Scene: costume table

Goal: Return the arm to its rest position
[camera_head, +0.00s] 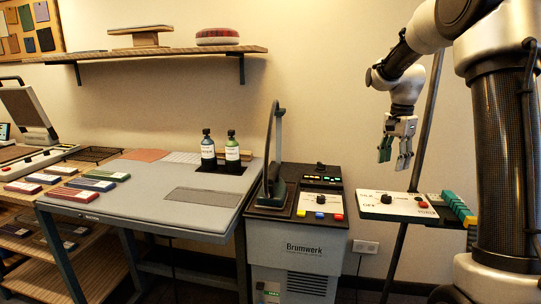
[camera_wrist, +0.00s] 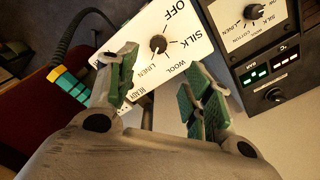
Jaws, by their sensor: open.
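My gripper (camera_head: 396,151) hangs from the raised arm at the right in the head view, pointing down. Its two green-padded fingers are apart, with nothing between them. It is above a white control panel (camera_head: 378,206) with a black dial and a red button, and apart from it. In the wrist view, the open fingers (camera_wrist: 158,88) frame the same white panel (camera_wrist: 196,28), whose dial is marked OFF, SILK, LINEN and WOOL.
A grey Brumwerk machine (camera_head: 292,243) with coloured buttons stands left of the panel. A grey table (camera_head: 140,200) holds two bottles (camera_head: 208,150) and several coloured blocks. A wall shelf (camera_head: 160,54) is above. A dark pole (camera_head: 426,130) rises close behind my gripper.

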